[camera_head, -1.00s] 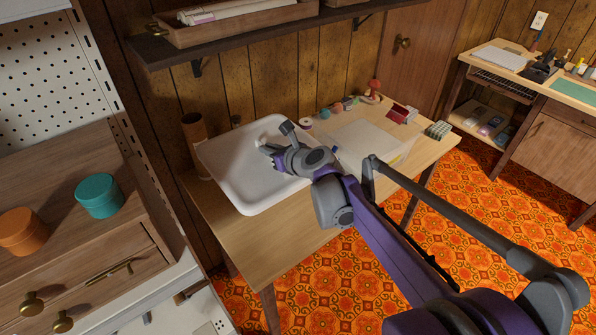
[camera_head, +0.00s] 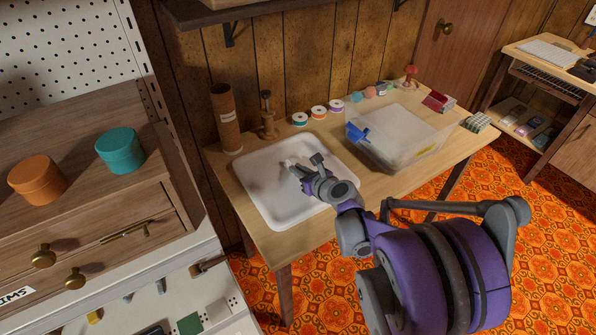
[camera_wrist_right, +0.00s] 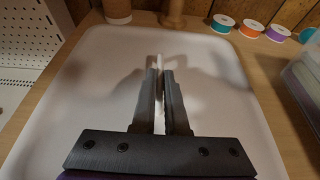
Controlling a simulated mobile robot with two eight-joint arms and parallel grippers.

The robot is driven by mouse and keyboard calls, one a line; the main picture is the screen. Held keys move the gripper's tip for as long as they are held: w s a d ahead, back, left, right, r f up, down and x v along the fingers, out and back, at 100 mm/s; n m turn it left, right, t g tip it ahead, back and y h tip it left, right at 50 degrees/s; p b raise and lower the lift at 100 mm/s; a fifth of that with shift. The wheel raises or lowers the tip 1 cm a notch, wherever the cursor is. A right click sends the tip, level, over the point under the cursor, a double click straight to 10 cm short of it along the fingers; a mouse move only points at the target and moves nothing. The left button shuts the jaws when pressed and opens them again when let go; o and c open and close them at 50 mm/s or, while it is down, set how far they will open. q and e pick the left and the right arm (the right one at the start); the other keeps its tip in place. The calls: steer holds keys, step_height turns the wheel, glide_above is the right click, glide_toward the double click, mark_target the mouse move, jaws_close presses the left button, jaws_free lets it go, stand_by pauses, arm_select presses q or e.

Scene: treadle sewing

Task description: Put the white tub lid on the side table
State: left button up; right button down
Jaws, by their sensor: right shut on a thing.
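The white tub lid (camera_head: 262,191) is a broad rounded rectangle with a raised rim. It lies level on, or just above, the left part of the wooden side table (camera_head: 411,181); a small gap underneath cannot be ruled out. My right gripper (camera_head: 292,168) is over the middle of the lid, shut on a thin white upright part of it. In the right wrist view the lid (camera_wrist_right: 98,92) spreads below the fingers (camera_wrist_right: 160,72), with the white part between their tips. My left gripper is not in view.
A clear open tub (camera_head: 400,146) with a blue latch stands right of the lid. A cardboard tube (camera_head: 226,120), a wooden stand (camera_head: 268,120) and thread spools (camera_head: 318,112) line the back. A drawer cabinet (camera_head: 95,220) is at left.

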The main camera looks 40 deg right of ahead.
steer(key=shift+r, duration=0.1)
steer(key=c, duration=0.9)
jaws_free()
steer(key=shift+c, duration=0.2)
